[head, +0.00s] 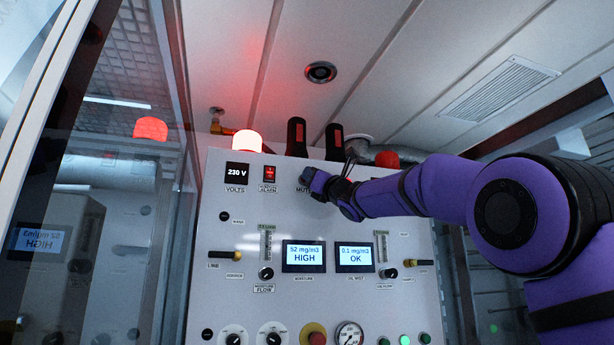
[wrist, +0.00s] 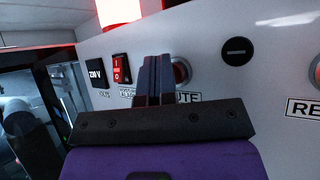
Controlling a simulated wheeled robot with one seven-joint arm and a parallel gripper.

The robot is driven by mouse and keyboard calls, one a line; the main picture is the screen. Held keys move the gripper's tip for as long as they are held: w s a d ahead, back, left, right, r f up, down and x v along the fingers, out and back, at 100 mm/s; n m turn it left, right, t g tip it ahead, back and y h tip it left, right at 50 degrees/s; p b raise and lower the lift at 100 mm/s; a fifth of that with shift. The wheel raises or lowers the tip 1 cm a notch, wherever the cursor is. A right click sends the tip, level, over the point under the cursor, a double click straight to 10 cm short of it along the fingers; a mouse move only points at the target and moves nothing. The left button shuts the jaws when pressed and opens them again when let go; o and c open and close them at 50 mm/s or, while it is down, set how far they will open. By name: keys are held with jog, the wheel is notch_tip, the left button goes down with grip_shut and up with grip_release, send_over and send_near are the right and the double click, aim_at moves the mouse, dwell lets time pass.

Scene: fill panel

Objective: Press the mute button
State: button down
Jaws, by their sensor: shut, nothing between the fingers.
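The mute button (wrist: 182,73), a reddish cap in a silver ring, shows in the wrist view just right of my fingers, which hide its left part. Below it is the mute label (wrist: 188,97), of which only "UTE" is readable. My gripper (wrist: 154,62) is shut and empty, its fingers pointing at the panel beside the button. Whether the fingertips touch the panel or button cannot be told. In the head view my gripper (head: 306,178) is at the panel's upper part, over the mute label (head: 303,190), and the button is hidden there.
A red rocker switch (wrist: 121,69) and a 230 V display (wrist: 97,71) are left of my fingers. A dark round fitting (wrist: 237,51) is to the right. The lit red beacon (head: 247,141) stands on the panel top. Displays (head: 303,257) sit lower on the panel. A glass door stands left.

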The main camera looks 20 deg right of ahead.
jog(key=shift+s, duration=0.85)
jog(key=s, duration=0.5)
dwell(0.4)
dwell(0.8)
